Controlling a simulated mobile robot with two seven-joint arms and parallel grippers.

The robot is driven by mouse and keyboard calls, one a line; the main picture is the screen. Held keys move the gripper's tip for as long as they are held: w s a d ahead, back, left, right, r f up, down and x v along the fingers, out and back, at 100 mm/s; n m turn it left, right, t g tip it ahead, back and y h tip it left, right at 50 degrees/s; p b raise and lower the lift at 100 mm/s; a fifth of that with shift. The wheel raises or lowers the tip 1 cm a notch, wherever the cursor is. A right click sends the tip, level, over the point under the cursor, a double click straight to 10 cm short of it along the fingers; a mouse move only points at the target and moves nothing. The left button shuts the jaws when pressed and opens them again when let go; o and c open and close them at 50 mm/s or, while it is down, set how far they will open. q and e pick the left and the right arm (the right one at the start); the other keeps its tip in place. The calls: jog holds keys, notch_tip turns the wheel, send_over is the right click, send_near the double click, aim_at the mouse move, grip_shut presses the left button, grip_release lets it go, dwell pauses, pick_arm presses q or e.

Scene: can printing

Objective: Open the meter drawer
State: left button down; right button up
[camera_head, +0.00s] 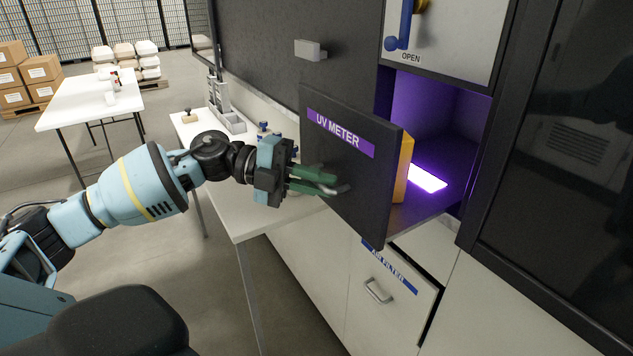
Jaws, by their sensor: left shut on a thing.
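The meter drawer (352,195) has a dark front panel with a purple "UV METER" label. It stands out from the cabinet, with a gap behind the panel. A yellow-orange part (404,166) shows just behind the front. My left gripper (328,184), with green fingers, is at the front's left side, below the label. Its fingers are shut on the drawer handle (343,188), of which only a small grey end shows. My right gripper is not in view.
Behind the drawer is a purple-lit compartment (440,120) with a bright glowing patch (425,178). Below is an "AIR FILTER" drawer (388,292), slightly out. A white side table (255,222) with small items stands left of the drawer. Open floor lies further left.

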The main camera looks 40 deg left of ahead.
pick_arm(q)
jog(key=c, duration=1.5)
grip_release()
jog(key=v, duration=0.7)
jog(key=shift+a, duration=0.35)
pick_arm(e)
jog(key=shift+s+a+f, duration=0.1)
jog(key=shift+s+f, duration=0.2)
pick_arm(q)
jog(key=shift+s, duration=0.15)
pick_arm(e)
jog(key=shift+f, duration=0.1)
pick_arm(q)
jog(key=shift+a, duration=0.1)
